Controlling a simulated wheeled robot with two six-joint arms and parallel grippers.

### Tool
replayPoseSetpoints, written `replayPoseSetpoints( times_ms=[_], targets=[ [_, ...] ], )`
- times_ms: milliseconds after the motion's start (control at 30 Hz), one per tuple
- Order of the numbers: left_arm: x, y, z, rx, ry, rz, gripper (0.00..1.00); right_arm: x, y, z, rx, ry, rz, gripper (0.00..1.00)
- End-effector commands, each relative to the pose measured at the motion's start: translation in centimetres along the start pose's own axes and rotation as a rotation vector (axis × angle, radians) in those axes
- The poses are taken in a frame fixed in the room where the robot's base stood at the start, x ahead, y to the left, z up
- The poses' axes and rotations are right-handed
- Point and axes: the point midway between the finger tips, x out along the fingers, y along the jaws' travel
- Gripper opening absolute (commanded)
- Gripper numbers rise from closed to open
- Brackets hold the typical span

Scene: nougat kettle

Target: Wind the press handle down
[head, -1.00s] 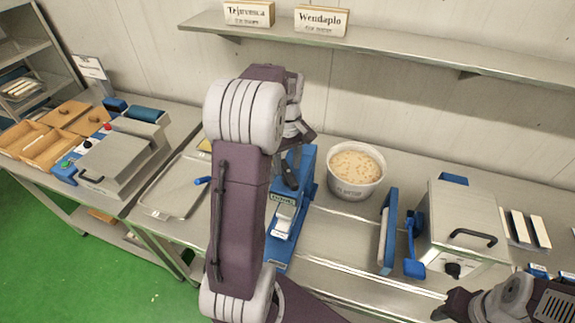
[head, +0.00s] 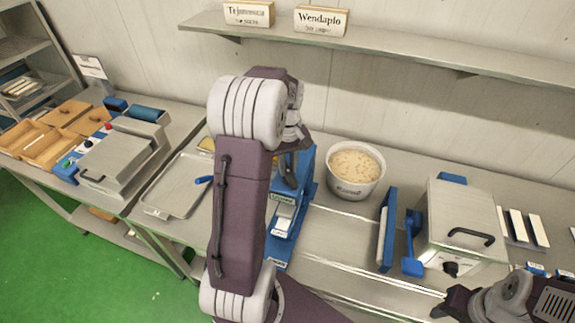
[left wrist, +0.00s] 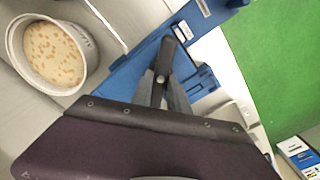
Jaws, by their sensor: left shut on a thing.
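The blue press (head: 304,187) stands on the steel bench, partly hidden behind my left arm in the head view. It also shows in the left wrist view (left wrist: 130,75) as a long blue frame. My left gripper (head: 290,178) is at the upper part of the press. In the left wrist view the left gripper (left wrist: 163,82) is shut on the dark press handle (left wrist: 168,50), whose end shows beyond the fingers. The handle is mostly hidden in the head view. My right gripper (head: 447,306) is low at the right edge, away from the press; its fingers are too unclear to judge.
A white tub (head: 355,170) of pale nougat mix stands just right of the press and shows in the wrist view (left wrist: 52,55). A metal tray (head: 177,187) lies to the left. A blue paddle-like board (head: 387,230) and a steel box machine (head: 462,222) stand to the right.

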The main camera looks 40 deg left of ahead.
Motion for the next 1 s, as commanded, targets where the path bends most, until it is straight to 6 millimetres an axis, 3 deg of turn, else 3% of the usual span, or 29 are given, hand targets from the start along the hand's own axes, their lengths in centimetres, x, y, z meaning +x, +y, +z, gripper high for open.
replayPoseSetpoints(
  times_ms=[200,233,300,667,1000],
  targets=[
    [0.0,0.0,0.0,0.006,0.002,0.000,0.00,0.0,0.0,0.0,0.000,0.000,0.000,0.42],
    [0.0,0.0,0.0,0.006,0.002,0.000,0.28,0.0,0.0,0.0,0.000,0.000,0.000,0.42],
    [0.0,0.0,0.0,0.005,0.002,0.000,0.42,0.0,0.0,0.0,0.000,0.000,0.000,0.42],
    [-0.7,0.1,-0.1,0.004,0.005,0.002,0.42,0.2,0.0,0.0,0.000,0.000,0.000,0.42],
    [-7.7,0.1,-0.1,0.004,0.005,0.002,0.42,1.0,0.0,0.1,0.000,0.000,0.000,0.42]
  ],
)
